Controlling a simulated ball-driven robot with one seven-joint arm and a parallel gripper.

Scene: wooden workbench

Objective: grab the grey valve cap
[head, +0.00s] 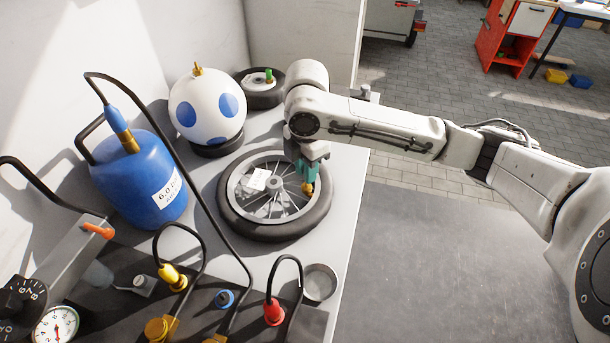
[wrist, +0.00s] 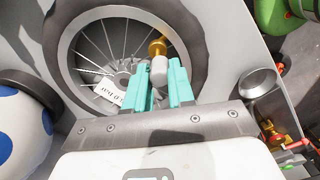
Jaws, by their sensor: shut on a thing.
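The grey valve cap (wrist: 158,71) shows in the wrist view as a small rounded grey piece between my teal fingers. It lines up with the brass valve stem (wrist: 157,47) of the wheel (wrist: 72,55); I cannot tell whether the two still touch. My gripper (wrist: 161,78) is shut on the cap. In the head view my gripper (head: 306,174) points down over the right side of the wheel (head: 232,217), with the brass stem (head: 308,188) just below the fingers. The cap is hidden there by the fingers.
A blue tank (head: 135,185) and a white ball with blue spots (head: 207,105) stand left and behind. A small metal cup (head: 320,281) sits in front of the wheel. Hoses with yellow, blue and red fittings (head: 273,312) lie near the front. The bench edge is close on the right.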

